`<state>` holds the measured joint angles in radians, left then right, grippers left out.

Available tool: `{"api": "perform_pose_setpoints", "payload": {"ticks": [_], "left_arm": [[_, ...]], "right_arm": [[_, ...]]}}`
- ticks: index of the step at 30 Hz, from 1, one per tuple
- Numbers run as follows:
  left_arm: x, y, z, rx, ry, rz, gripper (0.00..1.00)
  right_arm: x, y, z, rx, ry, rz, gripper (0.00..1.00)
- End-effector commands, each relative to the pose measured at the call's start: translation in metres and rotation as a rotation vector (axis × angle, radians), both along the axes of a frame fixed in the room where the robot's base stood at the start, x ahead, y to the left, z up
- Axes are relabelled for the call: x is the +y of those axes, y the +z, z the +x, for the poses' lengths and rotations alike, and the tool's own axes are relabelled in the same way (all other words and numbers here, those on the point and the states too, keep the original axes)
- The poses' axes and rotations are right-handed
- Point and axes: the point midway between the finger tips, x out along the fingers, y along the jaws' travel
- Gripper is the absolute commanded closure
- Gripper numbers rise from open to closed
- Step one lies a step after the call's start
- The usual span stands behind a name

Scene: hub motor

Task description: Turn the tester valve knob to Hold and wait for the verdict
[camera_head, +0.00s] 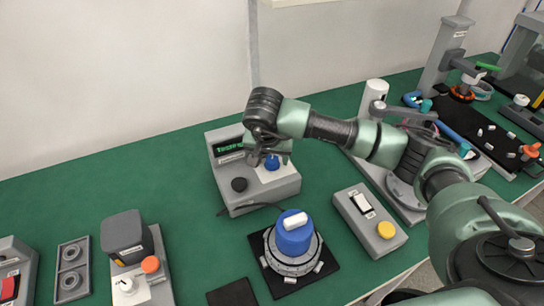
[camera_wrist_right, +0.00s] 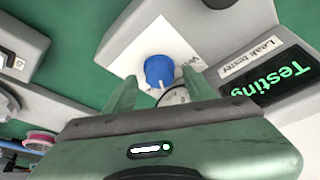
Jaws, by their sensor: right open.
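The grey leak tester (camera_head: 253,200) stands at the back of the green table, and its label reads "Leak tester" in the right wrist view. Its screen (camera_wrist_right: 270,80) shows "Testing" in green letters. The blue valve knob (camera_wrist_right: 158,70) sits on a white plate with a partly hidden label; it also shows in the head view (camera_head: 272,163). My right gripper (camera_wrist_right: 160,86) is open, its two fingers on either side of the knob in the picture, apart from it. In the head view the gripper (camera_head: 266,156) hangs over the knob. My left gripper is out of view.
A blue-capped round hub (camera_head: 294,238) stands on a black mat in front of the tester. A grey box with a yellow button (camera_head: 386,230) is to its right. A black knob (camera_head: 239,184) sits on the tester's front.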

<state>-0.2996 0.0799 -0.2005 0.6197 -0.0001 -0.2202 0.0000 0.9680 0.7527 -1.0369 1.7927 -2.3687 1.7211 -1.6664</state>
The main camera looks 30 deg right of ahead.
Motion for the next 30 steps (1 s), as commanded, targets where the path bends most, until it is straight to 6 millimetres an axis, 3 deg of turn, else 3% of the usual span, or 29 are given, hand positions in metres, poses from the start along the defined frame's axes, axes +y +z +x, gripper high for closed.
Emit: {"api": "perform_pose_setpoints", "payload": {"ticks": [13, 23, 25, 30], "left_arm": [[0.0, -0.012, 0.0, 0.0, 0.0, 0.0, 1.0], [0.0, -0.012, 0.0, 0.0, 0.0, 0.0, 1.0], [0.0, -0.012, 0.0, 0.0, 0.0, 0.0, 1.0], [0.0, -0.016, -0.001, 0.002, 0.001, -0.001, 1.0]], "right_arm": [[0.015, 0.062, -0.019, -0.005, 0.001, 0.0, 0.45], [0.017, 0.069, -0.022, -0.002, 0.0, -0.001, 0.45], [0.017, 0.068, -0.022, -0.001, -0.001, 0.0, 0.56], [0.03, 0.063, -0.014, 0.0, -0.122, 0.073, 0.57]]}}
